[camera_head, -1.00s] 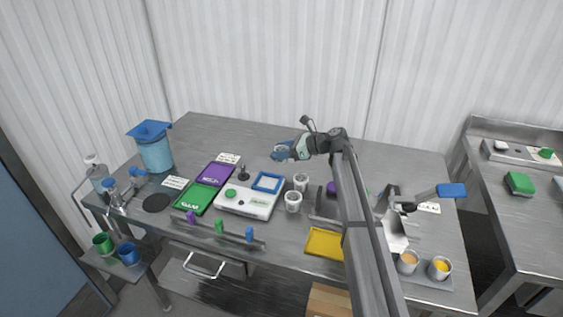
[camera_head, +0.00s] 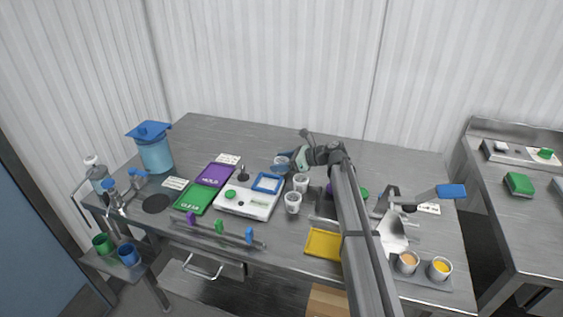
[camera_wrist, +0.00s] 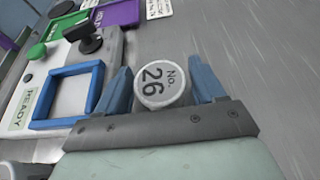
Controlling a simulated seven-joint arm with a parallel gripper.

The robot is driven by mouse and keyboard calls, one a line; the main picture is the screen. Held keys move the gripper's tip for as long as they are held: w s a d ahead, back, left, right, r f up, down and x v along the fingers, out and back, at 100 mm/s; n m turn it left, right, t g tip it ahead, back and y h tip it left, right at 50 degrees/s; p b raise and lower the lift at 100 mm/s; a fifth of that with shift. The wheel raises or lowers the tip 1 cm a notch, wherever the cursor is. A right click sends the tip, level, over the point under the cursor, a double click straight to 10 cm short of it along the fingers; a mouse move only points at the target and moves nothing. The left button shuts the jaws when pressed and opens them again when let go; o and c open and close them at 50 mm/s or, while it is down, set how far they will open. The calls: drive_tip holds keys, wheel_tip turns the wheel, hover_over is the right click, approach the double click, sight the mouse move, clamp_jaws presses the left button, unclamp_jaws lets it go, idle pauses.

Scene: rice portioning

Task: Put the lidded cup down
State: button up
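The lidded cup (camera_wrist: 162,88) has a pale round lid marked "No. 26". In the wrist view it sits between the two blue fingers of my gripper (camera_wrist: 160,72), which appear to touch it on both sides. In the head view the cup (camera_head: 280,163) and my gripper (camera_head: 289,159) are over the middle of the steel table (camera_head: 235,133), behind the scale (camera_head: 233,205). The cup looks upright and at or close to the table top. I cannot tell whether its base touches, since the lid hides it.
The scale with a blue square frame (camera_head: 267,183) lies just in front. Two pale cups (camera_head: 301,182) (camera_head: 293,203) stand right of it. A purple tray (camera_head: 215,175) and a green tray (camera_head: 193,200) lie to the left. The table behind the cup is clear.

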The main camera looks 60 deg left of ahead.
drive_tip(key=shift+o, duration=0.9)
drive_tip(key=shift+w+d+r, duration=0.1)
drive_tip(key=shift+r, duration=0.1)
drive_tip(key=shift+o, duration=0.3)
drive_tip(key=v, duration=0.7)
drive_tip(key=shift+w+d, duration=0.15)
